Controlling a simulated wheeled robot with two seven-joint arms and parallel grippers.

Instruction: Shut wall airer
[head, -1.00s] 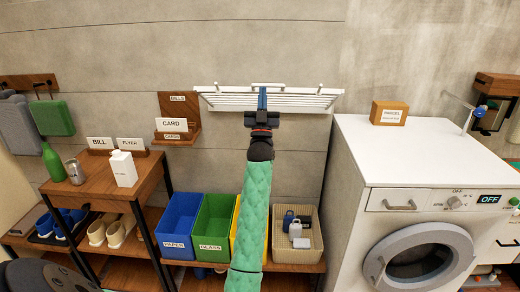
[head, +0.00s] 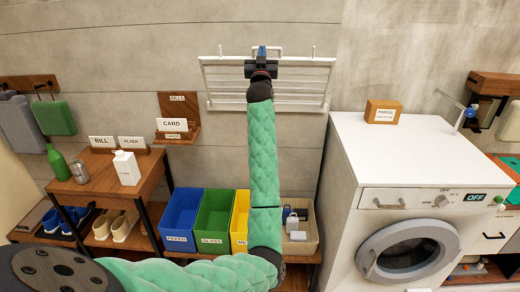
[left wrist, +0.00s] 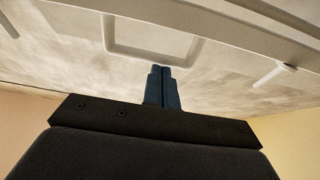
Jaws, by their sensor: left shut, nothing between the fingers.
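The white wall airer (head: 215,88) hangs on the grey wall in the head view. Its rack is tilted steeply upward, with its slats facing me and its front bar at the top. A loop handle (head: 281,50) and short pegs stand up from that bar. My left gripper (head: 262,51) is shut and empty, in front of the top bar at the handle, and hides the bar's middle. In the left wrist view, the closed blue fingers (left wrist: 162,88) point toward the airer's loop handle (left wrist: 112,35). I cannot tell whether they touch it. My right gripper is not in view.
A washing machine (head: 350,165) stands at right with a parcel box (head: 383,112) on top. Coloured bins (head: 213,220) and a basket stand below the airer. A wooden shelf (head: 95,175) with a bottle and carton is at left. A card holder (head: 180,105) hangs left of the airer.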

